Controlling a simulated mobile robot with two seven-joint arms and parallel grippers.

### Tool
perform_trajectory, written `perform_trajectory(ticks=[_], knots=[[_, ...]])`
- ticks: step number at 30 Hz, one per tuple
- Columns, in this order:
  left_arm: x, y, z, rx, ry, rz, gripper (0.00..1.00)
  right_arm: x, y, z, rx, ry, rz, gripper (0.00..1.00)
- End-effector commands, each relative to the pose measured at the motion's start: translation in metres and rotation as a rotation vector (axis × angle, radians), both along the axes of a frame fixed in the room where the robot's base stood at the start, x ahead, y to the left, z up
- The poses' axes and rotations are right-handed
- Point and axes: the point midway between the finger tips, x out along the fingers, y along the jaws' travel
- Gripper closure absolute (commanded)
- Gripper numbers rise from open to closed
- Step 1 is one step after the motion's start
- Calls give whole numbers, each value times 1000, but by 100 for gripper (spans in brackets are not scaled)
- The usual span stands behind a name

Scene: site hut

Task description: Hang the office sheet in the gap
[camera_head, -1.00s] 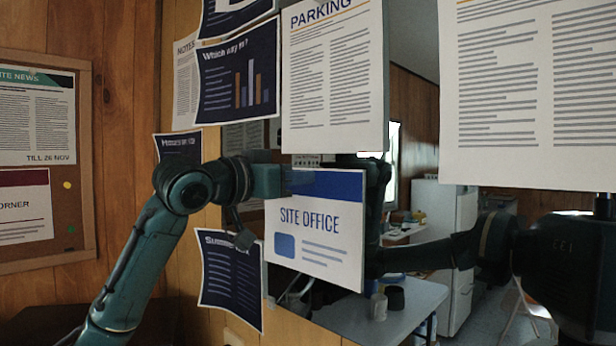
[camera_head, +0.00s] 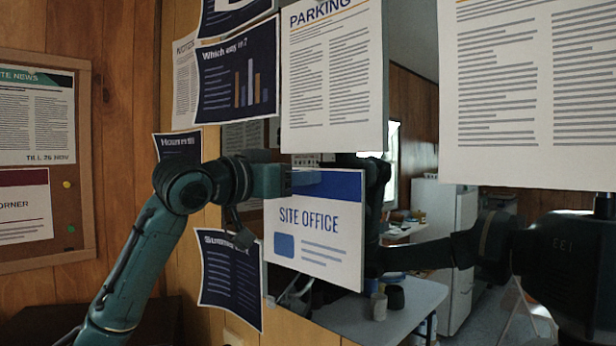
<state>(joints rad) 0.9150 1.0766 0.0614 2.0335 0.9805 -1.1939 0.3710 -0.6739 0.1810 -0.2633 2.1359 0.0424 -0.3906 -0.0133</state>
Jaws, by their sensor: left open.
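The office sheet (camera_head: 318,235), white with a blue top band and the words SITE OFFICE, stands upright just below the PARKING sheet (camera_head: 333,85). Its upper left part is covered by my left gripper (camera_head: 306,179), whose fingertips are at the blue band. That gripper is open; whether it touches the sheet I cannot tell. My right arm comes in from the right and passes behind the sheet's right edge. The right gripper's fingers are hidden there. The gap itself cannot be made out apart from the place where the sheet is.
Dark sheets hang nearby: a chart sheet (camera_head: 236,78) above left and a summary sheet (camera_head: 230,280) below left. A large text sheet (camera_head: 530,95) fills the upper right. A cork board (camera_head: 75,205) is at far left. Behind stand a table (camera_head: 415,305) and a white fridge (camera_head: 440,215).

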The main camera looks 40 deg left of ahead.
Motion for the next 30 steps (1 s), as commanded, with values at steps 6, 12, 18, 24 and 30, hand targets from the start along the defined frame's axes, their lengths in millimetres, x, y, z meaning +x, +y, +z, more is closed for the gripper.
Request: perform_trajectory(ticks=[6,12,18,24,30], knots=[[-42,5,-5,3,-3,4,54,0,1,-27,3,11,-1,64],[-88,8,-4,2,-3,2,54,1,4,-34,47,2,-8,64],[-120,11,-2,0,-2,1,54,2,4,-36,73,-4,-19,64],[-131,11,0,0,-1,0,54,2,4,-38,83,-1,-23,64],[-132,11,0,0,-1,0,54,1,5,-38,83,2,-21,64]])
